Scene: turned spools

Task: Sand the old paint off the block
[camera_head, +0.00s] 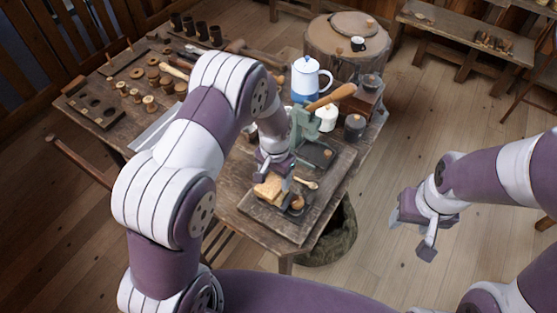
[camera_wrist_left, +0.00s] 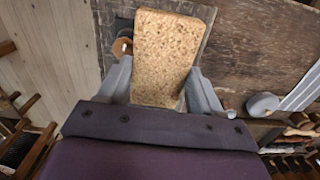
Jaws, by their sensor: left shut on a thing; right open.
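My left gripper (camera_head: 273,174) is shut on a tan, speckled, cork-like block (camera_head: 268,188) low over the front of the wooden table. In the left wrist view the block (camera_wrist_left: 166,45) sits between the two fingers of my left gripper (camera_wrist_left: 160,75) and extends beyond them. A dark wooden board (camera_head: 262,214) lies beneath it; I cannot tell whether the block touches anything there. A small brown round thing (camera_head: 297,202) is just right of the block. No painted block can be made out clearly. My right gripper (camera_head: 424,225) is open and empty, over the floor right of the table.
A green press with a wooden handle (camera_head: 332,97), a white and blue pot (camera_head: 306,80), a white jar (camera_head: 326,117) and a dark jar (camera_head: 355,127) stand behind. A dark basket (camera_head: 335,240) stands below the table's right edge.

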